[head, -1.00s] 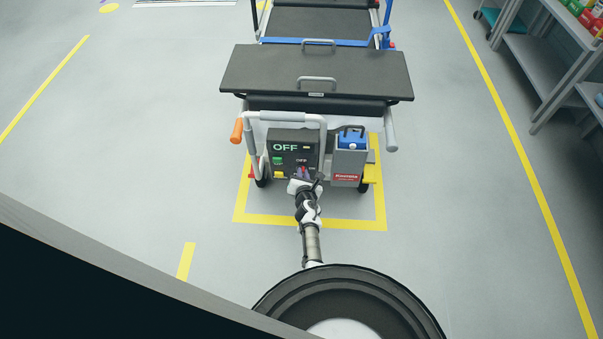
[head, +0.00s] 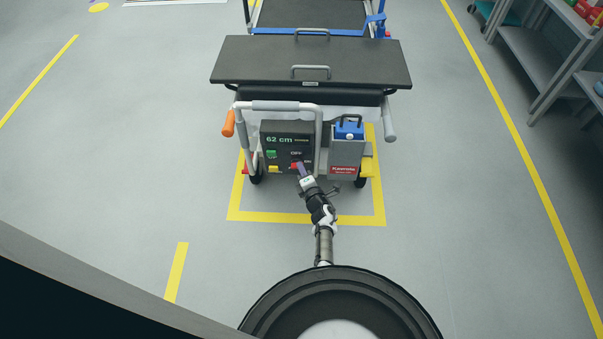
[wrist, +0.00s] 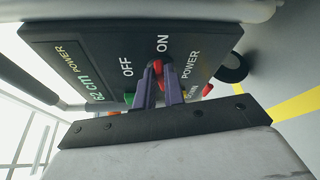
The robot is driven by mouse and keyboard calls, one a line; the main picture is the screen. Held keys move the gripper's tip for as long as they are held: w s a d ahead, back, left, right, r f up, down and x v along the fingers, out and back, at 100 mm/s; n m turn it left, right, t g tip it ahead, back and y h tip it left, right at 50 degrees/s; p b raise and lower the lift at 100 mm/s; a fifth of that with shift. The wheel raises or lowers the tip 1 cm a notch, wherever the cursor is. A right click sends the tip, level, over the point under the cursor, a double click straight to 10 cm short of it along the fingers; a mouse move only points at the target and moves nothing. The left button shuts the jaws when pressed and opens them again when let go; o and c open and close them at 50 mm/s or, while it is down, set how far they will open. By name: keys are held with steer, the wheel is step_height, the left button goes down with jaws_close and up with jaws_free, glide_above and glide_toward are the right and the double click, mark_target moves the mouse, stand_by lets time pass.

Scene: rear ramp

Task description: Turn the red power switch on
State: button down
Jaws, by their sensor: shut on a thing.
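The dark control panel (head: 284,141) is on the near end of the cart. Its display (head: 287,140) reads "62 cm" with smaller text beside it. In the wrist view, the red power switch (wrist: 158,67) sits beside the "OFF" and "ON" labels, pointing towards "ON". My gripper (head: 300,169) reaches the panel from the front. Its two purple fingers (wrist: 159,82) are shut on the red switch and hide part of it.
A green button (head: 271,154) and a yellow one (head: 273,169) are on the panel's left. A grey box with a blue item (head: 349,130) stands to its right. The handle frame (head: 318,135) arches around the panel. Open floor lies on both sides.

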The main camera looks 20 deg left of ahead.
steer(key=shift+f+m+t+y+b, duration=0.2)
steer(key=shift+m+y+b, duration=0.05)
steer(key=shift+m+b, duration=0.45)
steer(key=shift+f+m+t+y+b, duration=0.15)
steer(key=shift+m+t+y+b, duration=0.1)
steer(key=shift+m+b, duration=0.45)
steer(key=c, duration=1.5)
jaws_free()
steer(key=shift+s+d, duration=0.1)
